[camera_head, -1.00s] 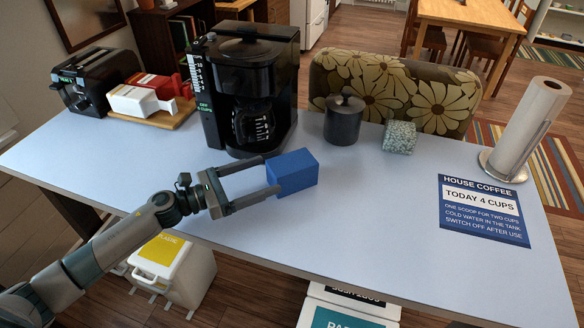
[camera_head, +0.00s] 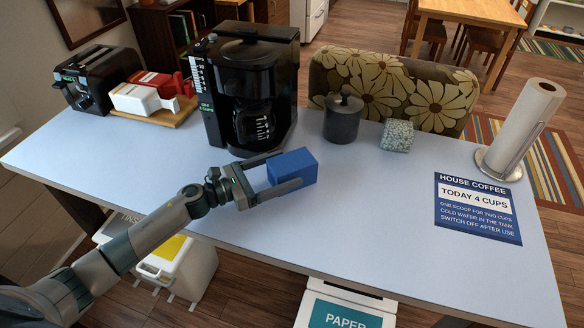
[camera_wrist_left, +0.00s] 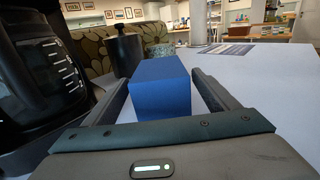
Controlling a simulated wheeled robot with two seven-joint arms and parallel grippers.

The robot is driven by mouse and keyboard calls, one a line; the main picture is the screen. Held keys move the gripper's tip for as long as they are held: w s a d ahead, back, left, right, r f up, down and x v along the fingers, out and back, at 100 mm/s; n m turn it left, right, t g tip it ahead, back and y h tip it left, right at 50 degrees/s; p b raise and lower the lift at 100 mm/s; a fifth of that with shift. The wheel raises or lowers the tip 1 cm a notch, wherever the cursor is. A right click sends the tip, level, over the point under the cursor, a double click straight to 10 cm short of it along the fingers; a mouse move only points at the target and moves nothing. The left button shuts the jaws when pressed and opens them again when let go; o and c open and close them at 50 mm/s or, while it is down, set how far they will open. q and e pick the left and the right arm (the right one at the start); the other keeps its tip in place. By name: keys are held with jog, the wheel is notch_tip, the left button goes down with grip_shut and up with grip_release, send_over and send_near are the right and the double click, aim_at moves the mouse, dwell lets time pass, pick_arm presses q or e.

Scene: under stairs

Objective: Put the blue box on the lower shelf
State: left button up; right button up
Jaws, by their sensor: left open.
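The blue box (camera_head: 293,170) sits on the pale blue table in front of the coffee maker. In the left wrist view the blue box (camera_wrist_left: 160,90) stands between the two fingers. My left gripper (camera_head: 286,173) reaches in from the left and is open, with a finger along each side of the box. In the left wrist view a gap shows between the box and the right finger. No lower shelf can be made out in these views. My right gripper is not in view.
A black coffee maker (camera_head: 250,88) stands close behind the box. A dark canister (camera_head: 342,119), a speckled cube (camera_head: 397,136) and a paper towel roll (camera_head: 522,130) stand to the right. Bins stand on the floor below.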

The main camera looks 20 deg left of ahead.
aim_at(291, 168)
pick_arm(q)
jog(key=shift+p+x, duration=0.45)
jog(key=shift+x, duration=0.7)
jog(key=shift+w+d+f, duration=0.1)
jog(key=shift+w+d, duration=0.1)
jog(key=shift+d, duration=0.1)
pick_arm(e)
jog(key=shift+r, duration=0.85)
pick_arm(q)
jog(key=c, duration=1.5)
jog(key=shift+o, duration=0.2)
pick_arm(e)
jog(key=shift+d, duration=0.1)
